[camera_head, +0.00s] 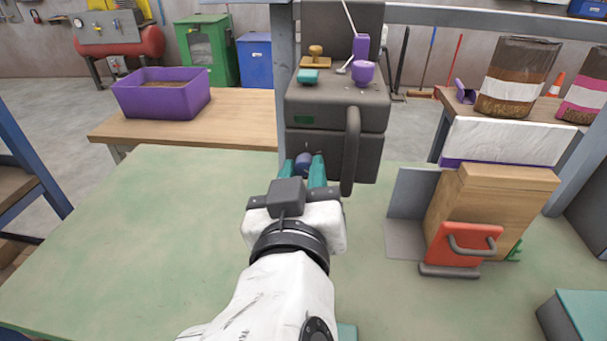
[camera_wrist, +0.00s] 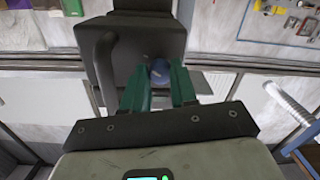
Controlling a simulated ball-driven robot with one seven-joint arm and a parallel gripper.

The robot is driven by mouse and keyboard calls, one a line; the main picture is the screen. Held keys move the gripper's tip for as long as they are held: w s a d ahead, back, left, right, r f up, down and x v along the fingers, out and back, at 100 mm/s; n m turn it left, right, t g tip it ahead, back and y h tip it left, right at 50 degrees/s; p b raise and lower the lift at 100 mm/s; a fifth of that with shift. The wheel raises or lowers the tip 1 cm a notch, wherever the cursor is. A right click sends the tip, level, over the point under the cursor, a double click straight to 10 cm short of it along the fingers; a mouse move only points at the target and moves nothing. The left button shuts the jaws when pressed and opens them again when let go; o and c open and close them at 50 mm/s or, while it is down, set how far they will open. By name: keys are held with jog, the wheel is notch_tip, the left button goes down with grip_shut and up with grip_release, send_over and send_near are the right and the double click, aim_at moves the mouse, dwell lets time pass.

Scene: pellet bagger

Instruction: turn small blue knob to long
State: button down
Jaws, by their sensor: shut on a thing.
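The small blue knob (camera_head: 303,160) sits low on the front of a dark grey machine (camera_head: 365,118). My gripper (camera_head: 303,174) reaches it from the front, its teal fingers on either side. In the wrist view the blue knob (camera_wrist: 160,72) shows between the tips of the green fingers (camera_wrist: 160,85), and the gripper is shut on it. The fingers and wrist hide part of the knob. No mark for long is readable in either view.
A curved dark handle (camera_head: 351,150) stands out right of the knob, close to my gripper. A wooden block with a red clamp (camera_head: 465,243) stands right on the green table (camera_head: 130,230). The table's left side is clear. Small items, including a purple cup (camera_head: 363,72), sit on the machine.

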jog(key=shift+f, duration=0.15)
jog(key=c, duration=0.9)
grip_release()
jog(key=s, duration=1.1)
jog(key=shift+a+r, duration=0.1)
jog(key=shift+r, duration=0.2)
